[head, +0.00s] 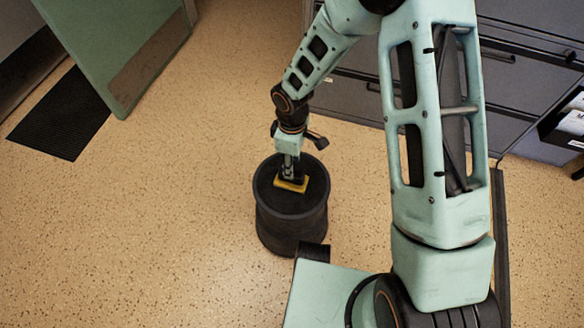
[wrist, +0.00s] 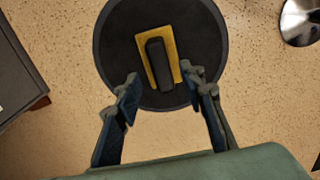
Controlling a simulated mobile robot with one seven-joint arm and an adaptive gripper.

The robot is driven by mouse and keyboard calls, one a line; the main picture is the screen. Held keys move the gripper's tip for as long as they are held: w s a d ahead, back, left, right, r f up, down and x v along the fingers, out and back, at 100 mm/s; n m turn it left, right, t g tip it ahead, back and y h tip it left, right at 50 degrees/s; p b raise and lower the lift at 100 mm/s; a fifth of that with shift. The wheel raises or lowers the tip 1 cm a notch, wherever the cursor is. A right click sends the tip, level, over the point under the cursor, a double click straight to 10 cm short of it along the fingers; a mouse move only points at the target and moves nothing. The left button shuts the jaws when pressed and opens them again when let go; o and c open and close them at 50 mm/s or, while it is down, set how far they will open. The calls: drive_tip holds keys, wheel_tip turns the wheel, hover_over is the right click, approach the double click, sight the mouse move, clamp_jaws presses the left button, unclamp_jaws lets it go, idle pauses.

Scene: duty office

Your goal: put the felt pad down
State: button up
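The felt pad is a yellow rectangle with a black raised grip on top. It shows in the wrist view (wrist: 172,48) and in the head view (head: 293,185). It lies flat, grip up, on or in a round black drum-shaped holder (head: 290,222); I cannot tell how deep its top is. The holder's dark top also shows in the wrist view (wrist: 118,45). My gripper (wrist: 162,80) is open, its two fingers apart with clear gaps to the black grip between and beyond them. In the head view my gripper (head: 291,172) points down just above the pad.
Speckled tan floor (head: 150,220) is open around the holder. Grey drawer cabinets (head: 345,95) stand behind and to the right. A green panel (head: 125,50) and a dark floor mat (head: 62,115) are at left. A shiny metal base (wrist: 300,20) shows at the wrist view's upper right.

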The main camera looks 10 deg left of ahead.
wheel_tip(320, 180, up, 6)
drive_tip(key=p, duration=0.1)
drive_tip(key=shift+r, duration=0.15)
idle(0.5)
